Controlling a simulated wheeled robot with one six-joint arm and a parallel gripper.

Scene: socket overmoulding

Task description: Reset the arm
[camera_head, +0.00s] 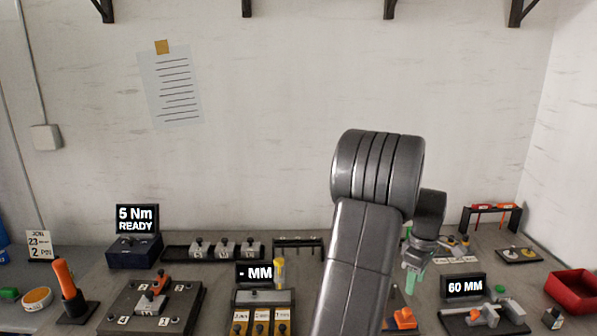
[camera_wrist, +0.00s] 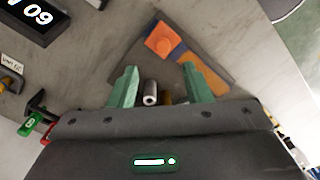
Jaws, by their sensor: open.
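My arm rises in the middle right of the head view and bends down behind. My gripper (camera_head: 411,275) hangs above the back right part of the bench. In the wrist view my gripper (camera_wrist: 158,88) shows two green fingers set wide apart. A small grey cylinder (camera_wrist: 150,93) shows between the fingers, apart from both; I cannot tell its height. A dark plate with an orange block (camera_wrist: 163,41) lies beyond the fingertips. The orange block also shows in the head view (camera_head: 403,318). Part of the bench is hidden behind my arm.
A display reading 60 MM (camera_head: 465,287) stands right of the gripper, with a red bin (camera_head: 575,290) at far right. Left are a 5 Nm display (camera_head: 137,219), a numbered plate (camera_head: 188,318), an orange-handled tool (camera_head: 66,280) and a block tray (camera_head: 172,254). The air above is clear.

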